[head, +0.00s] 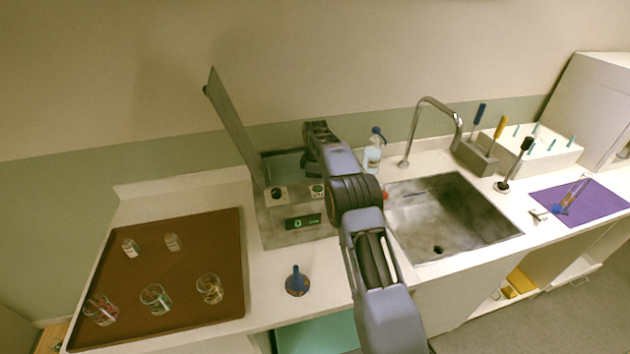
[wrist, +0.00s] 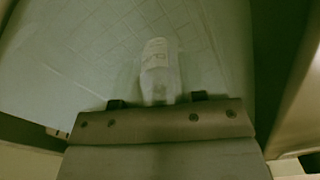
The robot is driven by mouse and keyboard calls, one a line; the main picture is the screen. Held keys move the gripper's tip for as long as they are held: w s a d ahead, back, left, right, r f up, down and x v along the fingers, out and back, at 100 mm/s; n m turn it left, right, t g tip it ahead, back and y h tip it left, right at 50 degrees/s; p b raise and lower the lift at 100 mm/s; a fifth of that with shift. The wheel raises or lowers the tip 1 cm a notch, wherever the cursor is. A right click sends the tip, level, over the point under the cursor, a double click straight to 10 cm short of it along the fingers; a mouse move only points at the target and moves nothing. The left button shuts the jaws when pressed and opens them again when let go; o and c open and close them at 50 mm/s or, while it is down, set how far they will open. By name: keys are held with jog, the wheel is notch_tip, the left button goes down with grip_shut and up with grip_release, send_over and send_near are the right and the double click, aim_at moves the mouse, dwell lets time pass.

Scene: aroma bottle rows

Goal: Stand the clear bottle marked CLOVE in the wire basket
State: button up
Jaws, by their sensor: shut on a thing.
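My gripper (wrist: 158,101) is shut on a clear bottle (wrist: 159,68) with a pale label; its letters are too blurred to read. In the wrist view the bottle is between the two dark fingertips, over a pale surface with thin grid lines, which looks like the wire basket (wrist: 95,45) in a bath. I cannot tell whether the bottle touches it. In the head view my gripper (head: 313,160) is over the open basin of a metal unit (head: 285,225) with a raised lid (head: 232,125). The arm hides the bottle there.
To the right are a wash bottle (head: 373,155), a sink (head: 450,225) with a tall tap (head: 415,120), and a purple mat (head: 595,200).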

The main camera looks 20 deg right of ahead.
jog(key=shift+f, duration=0.45)
jog(key=shift+f, duration=0.15)
jog(key=o, duration=1)
